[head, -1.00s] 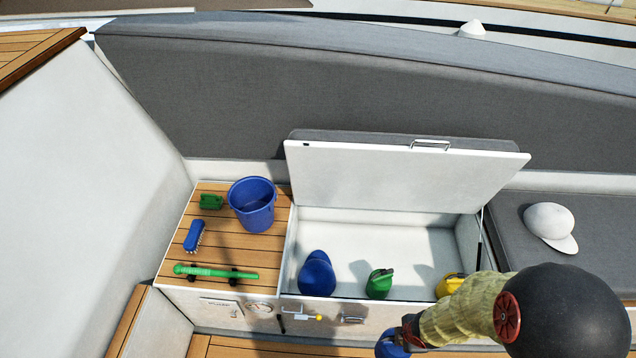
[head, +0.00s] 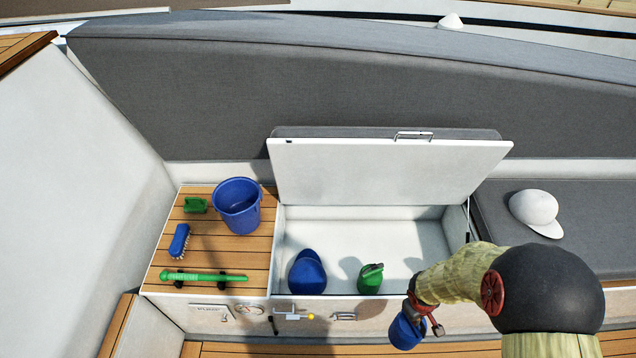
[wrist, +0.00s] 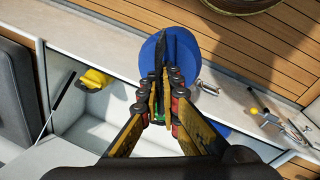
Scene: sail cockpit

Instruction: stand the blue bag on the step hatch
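My gripper (head: 420,318) is in front of the open locker, near its front wall. It is closed on the top of a rounded blue bag (head: 405,334), which hangs below it. In the wrist view the bag (wrist: 188,62) shows beyond the nearly closed fingers (wrist: 160,85), with a dark strip between them. The slatted wooden top (head: 232,258) left of the locker appears to be the step hatch. A blue bucket (head: 238,206), a blue brush (head: 180,241), a green scoop-like item (head: 196,205) and a long green tool (head: 205,276) lie on it.
The locker's lid (head: 385,172) stands open. Inside are another blue rounded item (head: 307,272), a green container (head: 370,279) and a yellow one (wrist: 93,79). A white cap (head: 535,210) lies on the right cushion. The slatted top has bare wood around its items.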

